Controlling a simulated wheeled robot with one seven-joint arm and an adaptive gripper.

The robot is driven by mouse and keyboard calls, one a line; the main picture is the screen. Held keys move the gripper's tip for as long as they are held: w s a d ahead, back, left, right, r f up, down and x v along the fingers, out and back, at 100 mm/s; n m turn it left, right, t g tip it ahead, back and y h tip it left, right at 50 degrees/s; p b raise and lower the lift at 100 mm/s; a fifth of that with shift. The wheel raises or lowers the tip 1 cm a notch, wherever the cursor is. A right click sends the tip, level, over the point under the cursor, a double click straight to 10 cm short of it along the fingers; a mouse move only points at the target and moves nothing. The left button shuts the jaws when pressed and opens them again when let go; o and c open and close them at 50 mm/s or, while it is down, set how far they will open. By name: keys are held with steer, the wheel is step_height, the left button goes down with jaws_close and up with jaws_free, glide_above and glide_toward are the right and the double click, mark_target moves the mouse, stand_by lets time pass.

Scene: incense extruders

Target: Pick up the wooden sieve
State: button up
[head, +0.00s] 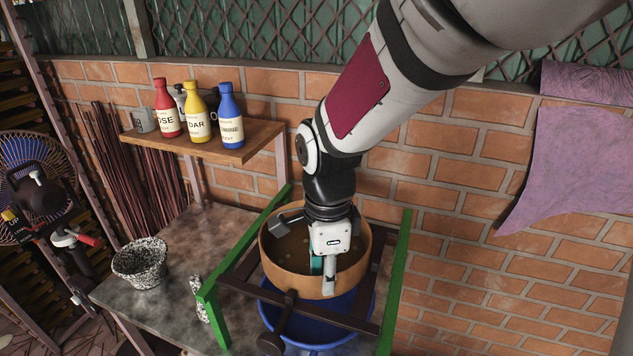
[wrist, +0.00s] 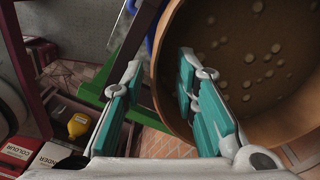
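The wooden sieve (head: 292,284) is a round, tan-walled pan with a dark, perforated-looking floor. It rests within a dark-barred frame with green posts, above a blue basin (head: 345,312). My gripper (head: 323,278) is at the sieve's near rim, pointing down. In the wrist view my gripper (wrist: 160,64) has its teal-padded fingers well apart. The sieve wall (wrist: 162,92) runs into the gap between them, with the right finger over the inside and the left finger outside. I see no finger closed on the wall. Part of the sieve is hidden behind my gripper.
Dark bars and green posts (head: 395,275) closely surround the sieve. A speckled pot (head: 140,265) stands on the grey table (head: 165,300) at left. A wooden shelf (head: 235,152) with red, yellow and blue bottles is on the brick wall. A purple cloth (head: 580,150) hangs at right.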

steer(key=shift+f, duration=0.9)
steer(key=shift+c, duration=0.2)
jaws_close()
steer(key=shift+r, duration=0.15)
